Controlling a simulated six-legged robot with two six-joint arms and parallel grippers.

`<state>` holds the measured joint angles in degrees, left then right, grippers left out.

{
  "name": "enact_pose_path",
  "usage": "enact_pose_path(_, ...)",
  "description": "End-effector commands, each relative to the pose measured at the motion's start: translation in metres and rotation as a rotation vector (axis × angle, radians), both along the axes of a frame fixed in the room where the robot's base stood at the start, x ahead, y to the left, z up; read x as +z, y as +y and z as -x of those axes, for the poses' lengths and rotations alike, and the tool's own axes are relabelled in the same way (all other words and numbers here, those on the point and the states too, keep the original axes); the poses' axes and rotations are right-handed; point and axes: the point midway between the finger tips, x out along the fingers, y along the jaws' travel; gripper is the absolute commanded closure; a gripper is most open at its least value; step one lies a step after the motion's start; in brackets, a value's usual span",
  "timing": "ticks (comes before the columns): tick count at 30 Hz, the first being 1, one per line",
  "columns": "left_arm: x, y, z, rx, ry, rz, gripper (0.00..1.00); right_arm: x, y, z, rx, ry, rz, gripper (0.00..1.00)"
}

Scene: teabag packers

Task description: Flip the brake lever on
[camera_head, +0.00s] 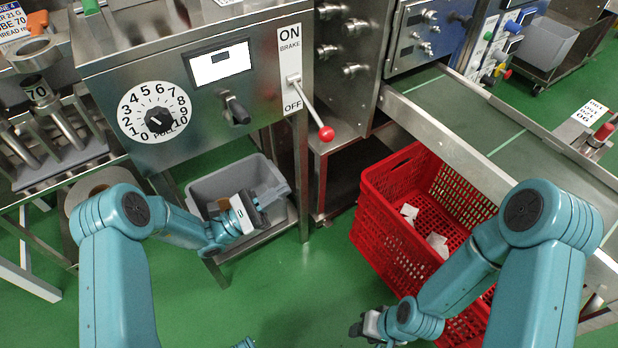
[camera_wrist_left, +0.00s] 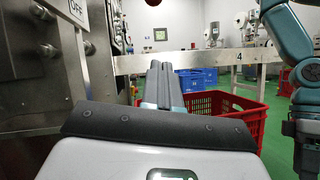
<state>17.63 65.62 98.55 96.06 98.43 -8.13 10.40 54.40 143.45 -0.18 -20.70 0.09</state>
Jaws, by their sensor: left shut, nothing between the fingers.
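The brake lever (camera_head: 310,103) is a metal rod with a red ball end, on a white plate (camera_head: 291,70) marked ON at the top, BRAKE, and OFF at the bottom. The rod slants down to the right, with its ball lower than OFF. In the left wrist view a red ball (camera_wrist_left: 160,6) shows at the top edge. My left gripper (camera_head: 268,196) is shut and empty, below and left of the lever, in front of the grey bin. Its shut fingers show in the left wrist view (camera_wrist_left: 164,85). My right gripper (camera_head: 362,326) is low beside the red crate; its fingers are too small to judge.
A numbered dial (camera_head: 153,112) and a black knob (camera_head: 236,110) sit left of the lever. A grey bin (camera_head: 205,190) stands below the panel. A red crate (camera_head: 385,225) holding small white pieces stands under the conveyor (camera_head: 470,110). Green floor is open in the middle.

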Motion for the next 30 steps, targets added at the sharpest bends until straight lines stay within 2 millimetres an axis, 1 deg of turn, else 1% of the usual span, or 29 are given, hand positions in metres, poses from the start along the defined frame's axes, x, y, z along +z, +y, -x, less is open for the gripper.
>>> enact_pose_path(1,-0.005,0.006,-0.005,0.025,-0.018,0.028,1.0,-0.011,0.0,0.0,0.0,-0.001,0.0,0.57)
enact_pose_path(3,-0.002,0.012,-0.009,0.048,-0.034,0.056,1.0,-0.013,0.0,0.0,0.0,-0.001,0.0,0.57)
enact_pose_path(6,0.001,0.015,-0.012,0.06,-0.042,0.071,1.0,-0.012,0.0,0.0,0.0,-0.001,0.0,0.57)
enact_pose_path(14,0.002,0.014,-0.012,0.059,-0.041,0.07,1.0,-0.011,0.0,0.0,0.0,-0.001,0.0,0.57)
enact_pose_path(17,0.004,0.011,-0.014,0.057,-0.042,0.07,1.0,-0.012,0.0,0.0,0.0,-0.001,0.0,0.57)
enact_pose_path(20,0.01,0.001,-0.017,0.055,-0.043,0.07,1.0,-0.015,-0.001,-0.001,-0.002,-0.002,0.0,0.57)
enact_pose_path(23,0.02,-0.013,-0.023,0.054,-0.044,0.068,1.0,-0.018,-0.001,-0.001,-0.004,-0.003,0.001,0.57)
enact_pose_path(30,0.048,-0.053,-0.042,0.054,-0.044,0.069,1.0,-0.027,-0.003,-0.003,-0.012,-0.006,0.002,0.57)
